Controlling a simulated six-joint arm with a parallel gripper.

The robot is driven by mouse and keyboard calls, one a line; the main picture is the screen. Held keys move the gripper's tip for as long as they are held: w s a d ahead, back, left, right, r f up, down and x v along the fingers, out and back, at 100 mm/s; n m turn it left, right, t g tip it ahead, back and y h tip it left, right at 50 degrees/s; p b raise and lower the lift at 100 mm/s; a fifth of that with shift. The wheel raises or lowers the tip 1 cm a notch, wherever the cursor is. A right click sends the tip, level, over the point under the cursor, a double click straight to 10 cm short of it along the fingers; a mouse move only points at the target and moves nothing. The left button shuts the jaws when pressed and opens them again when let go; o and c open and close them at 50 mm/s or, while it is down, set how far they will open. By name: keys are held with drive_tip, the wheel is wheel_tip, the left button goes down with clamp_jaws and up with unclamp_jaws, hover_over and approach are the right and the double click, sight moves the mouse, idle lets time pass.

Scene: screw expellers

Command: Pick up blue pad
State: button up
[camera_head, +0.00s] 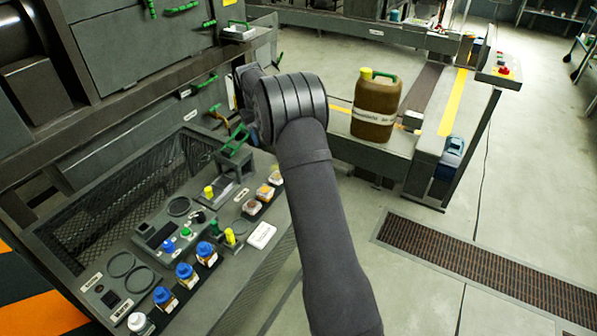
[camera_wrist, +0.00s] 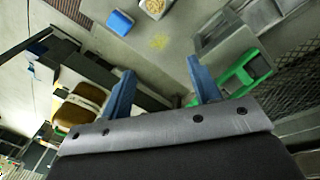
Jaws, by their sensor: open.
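A small blue square (camera_wrist: 120,22), which looks like the blue pad, lies flat on a grey surface near the top of the wrist view. I cannot pick it out in the head view. My gripper (camera_wrist: 160,68) shows two blue fingers spread apart with nothing between them. The blue square is beyond the fingertips, above and left of the gap, and apart from them. In the head view my dark arm hides the gripper.
A container of pale bits (camera_wrist: 153,8) is beside the blue square. A green handle (camera_wrist: 245,75) is right of the fingers. A brown jug (camera_head: 376,108) stands on the right bench. Bottles with blue caps (camera_head: 185,272) and a mesh-walled bin (camera_head: 120,205) are at lower left.

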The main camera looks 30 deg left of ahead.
drive_tip(key=w+d+n+g, duration=0.2)
drive_tip(key=w+d+n, duration=0.5)
drive_tip(key=d, duration=0.2)
drive_tip(key=shift+y, duration=0.3)
wheel_tip(320, 180, down, 11)
drive_tip(key=shift+s+a+f, duration=0.1)
drive_tip(key=shift+a+f, duration=0.05)
drive_tip(key=shift+w+a+f, duration=0.15)
drive_tip(key=shift+f, duration=1.2)
drive_tip(key=shift+w+a+f, duration=0.1)
drive_tip(key=shift+f, duration=1.2)
drive_tip(key=c, duration=1.1)
